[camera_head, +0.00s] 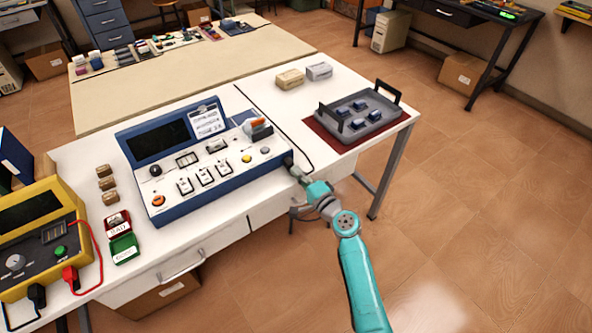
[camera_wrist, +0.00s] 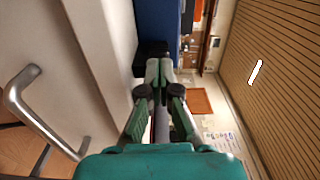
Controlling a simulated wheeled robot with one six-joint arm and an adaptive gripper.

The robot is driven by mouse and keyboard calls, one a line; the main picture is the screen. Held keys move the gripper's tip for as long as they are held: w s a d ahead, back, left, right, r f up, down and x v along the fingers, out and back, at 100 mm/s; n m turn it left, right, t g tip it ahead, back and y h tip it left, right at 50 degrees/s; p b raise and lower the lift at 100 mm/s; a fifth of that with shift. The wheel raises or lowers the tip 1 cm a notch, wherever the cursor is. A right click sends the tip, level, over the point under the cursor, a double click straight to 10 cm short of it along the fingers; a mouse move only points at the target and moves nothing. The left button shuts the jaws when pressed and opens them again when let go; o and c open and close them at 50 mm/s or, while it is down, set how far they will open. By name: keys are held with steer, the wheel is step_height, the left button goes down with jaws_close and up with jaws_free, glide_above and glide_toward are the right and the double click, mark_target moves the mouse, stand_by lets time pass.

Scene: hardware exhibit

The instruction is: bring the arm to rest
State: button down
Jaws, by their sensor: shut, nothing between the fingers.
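My teal arm reaches up from the lower right in the head view. My gripper (camera_head: 291,163) is at the right front corner of the blue test console (camera_head: 170,200), close to its edge. I cannot tell whether it touches the console. In the wrist view my gripper (camera_wrist: 158,72) has its fingers together and nothing between them. The console's blue side (camera_wrist: 158,22) shows just beyond the fingertips, with a dark block (camera_wrist: 152,51) partly behind them.
A grey tray (camera_head: 389,122) with several blue parts sits on a red mat at the right. Two small boxes (camera_head: 290,79) stand behind. A yellow meter (camera_head: 45,240), red and green bins (camera_head: 124,247) are at left. A drawer handle (camera_wrist: 28,100) juts from the white table front. Floor at right is clear.

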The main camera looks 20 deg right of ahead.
steer(key=v, duration=0.6)
steer(key=shift+s+d, duration=0.15)
steer(key=shift+s, duration=0.15)
steer(key=s+a+f+n+g+h, duration=0.1)
steer(key=s+f+n+h, duration=0.2)
steer(key=s, duration=1)
steer(key=s+f+n+g+h, duration=0.2)
steer(key=s+f, duration=0.4)
steer(key=s, duration=0.8)
steer(key=s+r+n, duration=0.4)
steer(key=s+r, duration=0.3)
steer(key=s, duration=0.3)
steer(key=s+r+n, duration=0.5)
steer(key=s+r, duration=0.2)
steer(key=s, duration=0.4)
steer(key=shift+s+a+r+t+h, duration=0.2)
steer(key=shift+a+r+t+h, duration=0.1)
steer(key=shift+a+r, duration=0.1)
